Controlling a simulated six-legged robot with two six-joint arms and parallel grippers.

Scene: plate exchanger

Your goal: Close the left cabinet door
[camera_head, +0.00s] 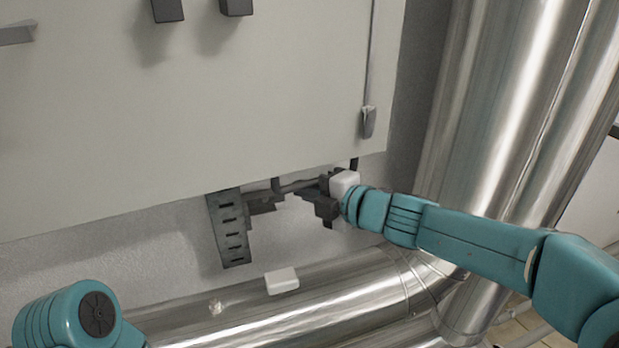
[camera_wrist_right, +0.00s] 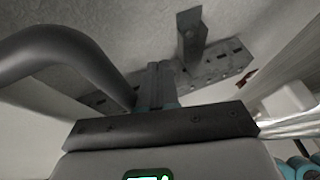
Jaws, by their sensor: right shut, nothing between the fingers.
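A large pale cabinet front (camera_head: 200,110) fills the upper left of the head view. I cannot tell from this angle where its left door begins or how far it stands open. A grey latch with a long rod (camera_head: 369,122) is near its right edge. My right gripper (camera_head: 285,188) is just below the cabinet's lower edge, pointing left, partly hidden by that edge. In the right wrist view its two fingers (camera_wrist_right: 157,72) are together with nothing between them. My left arm shows at the lower left of the head view, but its gripper does not.
A slotted grey bracket (camera_head: 230,228) hangs below the cabinet, left of my right gripper; it also shows in the wrist view (camera_wrist_right: 215,68). Shiny pipes (camera_head: 330,290) run below and to the right. A small white block (camera_head: 282,281) is at the lower pipe.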

